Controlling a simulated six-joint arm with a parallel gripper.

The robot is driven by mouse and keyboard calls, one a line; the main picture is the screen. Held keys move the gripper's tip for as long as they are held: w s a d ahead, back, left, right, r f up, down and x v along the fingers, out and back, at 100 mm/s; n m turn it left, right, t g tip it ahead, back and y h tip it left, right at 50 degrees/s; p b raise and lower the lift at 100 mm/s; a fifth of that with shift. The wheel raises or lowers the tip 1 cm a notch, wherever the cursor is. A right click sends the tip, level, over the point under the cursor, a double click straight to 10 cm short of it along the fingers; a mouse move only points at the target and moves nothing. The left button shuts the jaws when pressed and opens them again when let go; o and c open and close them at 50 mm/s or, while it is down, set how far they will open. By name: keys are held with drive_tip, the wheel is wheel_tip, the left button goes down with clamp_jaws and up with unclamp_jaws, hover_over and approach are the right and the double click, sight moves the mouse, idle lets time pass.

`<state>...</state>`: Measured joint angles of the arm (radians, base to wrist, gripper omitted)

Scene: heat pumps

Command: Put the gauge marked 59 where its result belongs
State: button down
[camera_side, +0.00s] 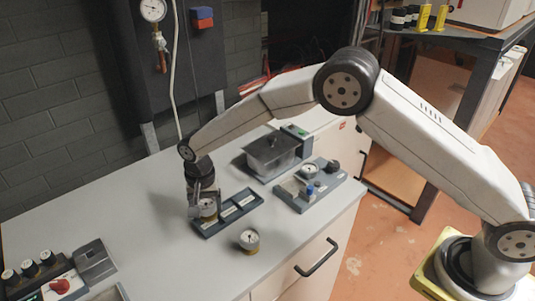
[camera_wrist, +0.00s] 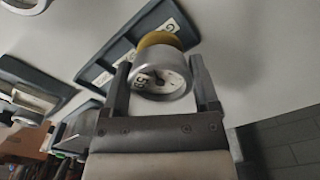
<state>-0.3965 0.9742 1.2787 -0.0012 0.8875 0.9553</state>
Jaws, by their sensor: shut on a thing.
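My gripper (camera_side: 204,204) points down and is shut on a round gauge (camera_side: 209,209) with a white dial and brass-coloured base. In the wrist view the gauge (camera_wrist: 160,78) sits between the two fingers (camera_wrist: 158,75), and its tag seems to read 59. A dark blue-grey tray (camera_side: 213,232) with labelled compartments lies on the bench. The held gauge is at the tray's left end; I cannot tell whether it touches the tray. In the wrist view the tray (camera_wrist: 107,62) lies behind the gauge, its label letters mostly hidden or unclear.
A second gauge (camera_side: 249,241) stands on the bench in front of the tray. A lidded metal container (camera_side: 271,157) and a small panel with a dial (camera_side: 308,190) are behind and right. The bench's left middle is clear.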

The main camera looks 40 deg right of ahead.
sight(206, 202)
drive_tip(key=shift+f, duration=0.3)
drive_tip(key=shift+f, duration=1.25)
idle(0.9)
unclamp_jaws()
drive_tip(key=shift+r, duration=0.1)
drive_tip(key=shift+r, duration=3.85)
